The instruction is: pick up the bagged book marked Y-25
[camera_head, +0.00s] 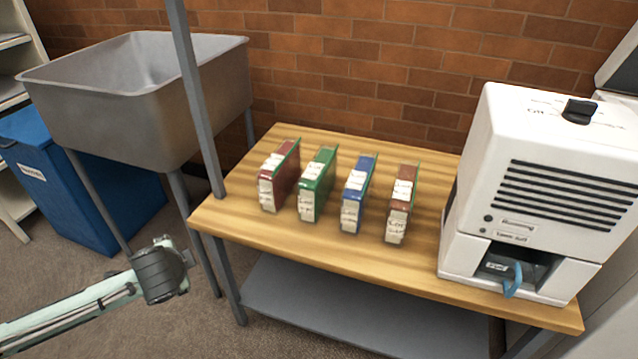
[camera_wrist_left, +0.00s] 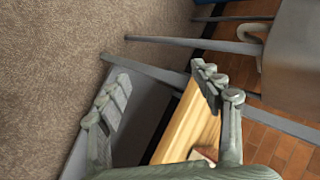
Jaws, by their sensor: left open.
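Several bagged books stand upright in a row on the wooden table: a red one (camera_head: 280,176), a green one (camera_head: 318,184), a blue one (camera_head: 358,193) and a brown one (camera_head: 402,203). Each carries white labels on its front edge. The print is too small to read, so I cannot tell which is Y-25. My left gripper (camera_head: 186,260) is off the table's front left side, below the tabletop and apart from the books. In the left wrist view its two fingers (camera_wrist_left: 160,88) are spread and empty. My right gripper is not in view.
The wooden table (camera_head: 320,262) has bare space in front of the books and a grey lower shelf (camera_head: 310,305). A grey post (camera_head: 196,100) rises at its left corner. A white machine (camera_head: 545,190) stands right; a metal sink (camera_head: 140,100) and blue bin (camera_head: 75,185) stand left.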

